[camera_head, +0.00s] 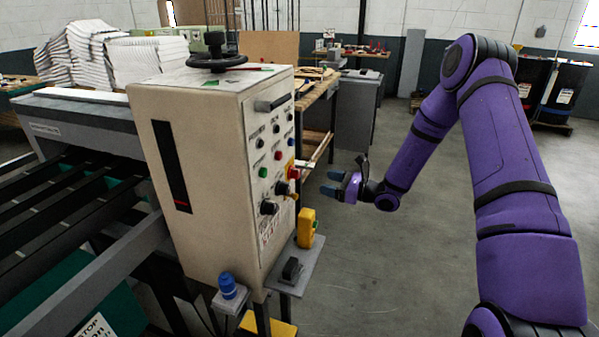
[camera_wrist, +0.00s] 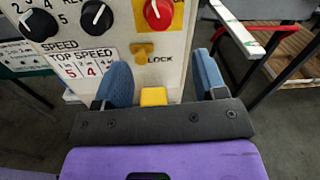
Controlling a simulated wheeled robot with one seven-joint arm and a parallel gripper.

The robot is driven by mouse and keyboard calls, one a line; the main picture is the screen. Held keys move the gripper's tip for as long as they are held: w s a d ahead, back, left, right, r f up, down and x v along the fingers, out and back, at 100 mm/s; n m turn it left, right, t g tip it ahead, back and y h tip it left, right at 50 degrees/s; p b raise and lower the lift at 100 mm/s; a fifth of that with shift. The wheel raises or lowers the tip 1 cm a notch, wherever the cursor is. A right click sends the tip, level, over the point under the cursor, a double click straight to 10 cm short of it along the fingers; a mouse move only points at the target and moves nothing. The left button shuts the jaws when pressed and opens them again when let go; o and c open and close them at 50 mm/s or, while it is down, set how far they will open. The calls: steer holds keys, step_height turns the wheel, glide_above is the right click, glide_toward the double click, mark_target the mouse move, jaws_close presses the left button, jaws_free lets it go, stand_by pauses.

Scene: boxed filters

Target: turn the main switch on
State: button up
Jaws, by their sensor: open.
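A red rotary knob on a yellow plate, which looks like the main switch (camera_wrist: 158,12), is at the top of the wrist view, cut off by the edge. Below it is a small yellow latch (camera_wrist: 142,52) beside the word LOCK. In the head view the red knob (camera_head: 292,170) sits on the narrow panel side of the beige control cabinet (camera_head: 215,180). My gripper (camera_head: 333,184) is to the right of the panel, apart from it. In the wrist view its blue fingers (camera_wrist: 163,78) are spread and empty, below the knob. The knob's setting is unclear.
Black dials (camera_wrist: 95,15) are left of the knob. A yellow box (camera_head: 306,228) stands on a small grey shelf (camera_head: 305,262) below the panel; it also shows between my fingers (camera_wrist: 153,96). A workbench (camera_head: 318,110) is behind.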

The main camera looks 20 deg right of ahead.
mark_target(299, 175)
steer(key=x, duration=1)
steer(key=shift+w+a, duration=0.2)
steer(key=shift+a, duration=0.05)
steer(key=c, duration=0.9)
